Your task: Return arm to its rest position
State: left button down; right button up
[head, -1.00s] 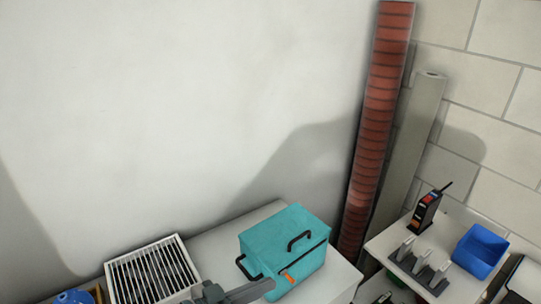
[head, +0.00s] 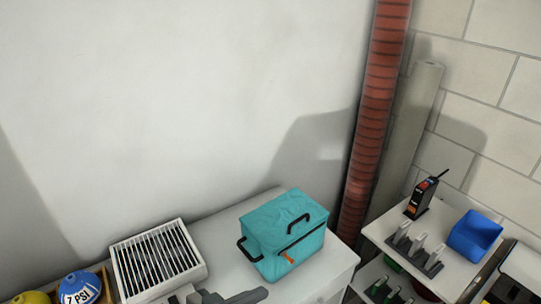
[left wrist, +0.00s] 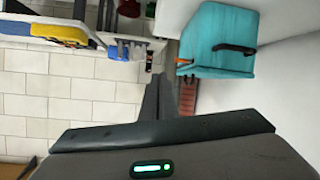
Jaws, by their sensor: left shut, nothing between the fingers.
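My left gripper (head: 260,294) shows at the bottom edge of the head view, just in front of a teal cooler bag (head: 283,240). Its fingers are together and hold nothing. In the left wrist view the closed fingers (left wrist: 158,92) point up the picture, with the teal bag (left wrist: 215,38) to their upper right, apart from them. The bag stands on a white shelf top (head: 215,240) and has black handles and an orange tag. Most of my left arm is below the head view. My right gripper is not in view.
A white slatted crate (head: 158,262) stands left of the bag, and a blue ball-shaped item (head: 80,288) beyond it. At right, a white shelf (head: 448,270) bears a blue bin (head: 475,235) and a dark handheld device (head: 421,196). A red column (head: 373,110) rises behind.

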pick_arm(q)
jog(key=s+a+f+n+g+y, duration=0.3)
jog(key=s+a+f+y, duration=0.3)
jog(key=s+a, duration=0.45)
jog(key=s+a+f+n+g+y, duration=0.2)
jog(key=s+a+f+y, duration=0.2)
jog(key=s+a+f, duration=0.6)
notch_tip(320, 180, down, 26)
jog(key=d+g+b, duration=0.1)
jog(key=d+b, duration=0.1)
jog(key=s+a+f+g+b, duration=0.1)
jog(key=s+f, duration=0.9)
jog(key=f, duration=0.1)
jog(key=s+a+f+b, duration=0.1)
jog(key=s+a+f, duration=0.1)
jog(key=s+f, duration=0.7)
notch_tip(320, 180, down, 2)
jog(key=shift+s+a+g, duration=0.25)
jog(key=shift+s+g, duration=0.1)
jog(key=shift+g, duration=0.05)
